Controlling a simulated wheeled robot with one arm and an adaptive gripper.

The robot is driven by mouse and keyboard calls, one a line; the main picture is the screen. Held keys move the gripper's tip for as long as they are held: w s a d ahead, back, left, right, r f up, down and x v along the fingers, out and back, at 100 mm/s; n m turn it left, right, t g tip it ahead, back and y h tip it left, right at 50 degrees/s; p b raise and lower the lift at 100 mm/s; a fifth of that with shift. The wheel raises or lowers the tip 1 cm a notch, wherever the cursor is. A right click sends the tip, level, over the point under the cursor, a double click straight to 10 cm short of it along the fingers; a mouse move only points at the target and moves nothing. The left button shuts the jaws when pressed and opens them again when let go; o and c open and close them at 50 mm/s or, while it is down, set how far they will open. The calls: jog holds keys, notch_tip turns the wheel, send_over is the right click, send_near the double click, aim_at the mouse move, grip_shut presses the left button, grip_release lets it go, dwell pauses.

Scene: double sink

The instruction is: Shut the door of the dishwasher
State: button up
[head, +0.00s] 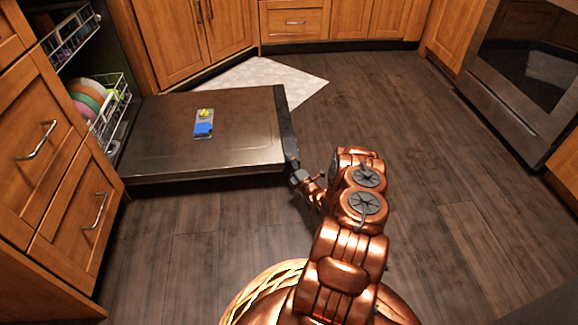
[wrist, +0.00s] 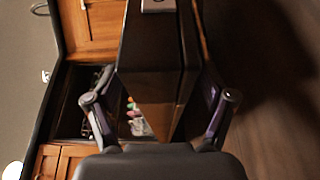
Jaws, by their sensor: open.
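The dishwasher door (head: 160,150) is folded down flat, low over the floor, with its inner side up. A detergent dispenser with blue and yellow parts (head: 203,124) shows on it. My gripper (head: 297,178) is at the door's near right corner, by its free edge. In the wrist view my gripper (wrist: 162,95) is open, with one finger on each side of the dark door edge (wrist: 153,55). I cannot tell whether the fingers touch it. The gripper's tips are small and partly hidden in the head view.
A lower rack (head: 112,110) with colourful plates stands inside the dishwasher, and an upper rack (head: 70,35) is above it. Wooden drawers (head: 65,190) stand at the near left. A pale mat (head: 255,75) lies behind the door. An oven (head: 525,75) is at right. The middle floor is clear.

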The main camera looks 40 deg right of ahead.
grip_shut()
dwell(0.7)
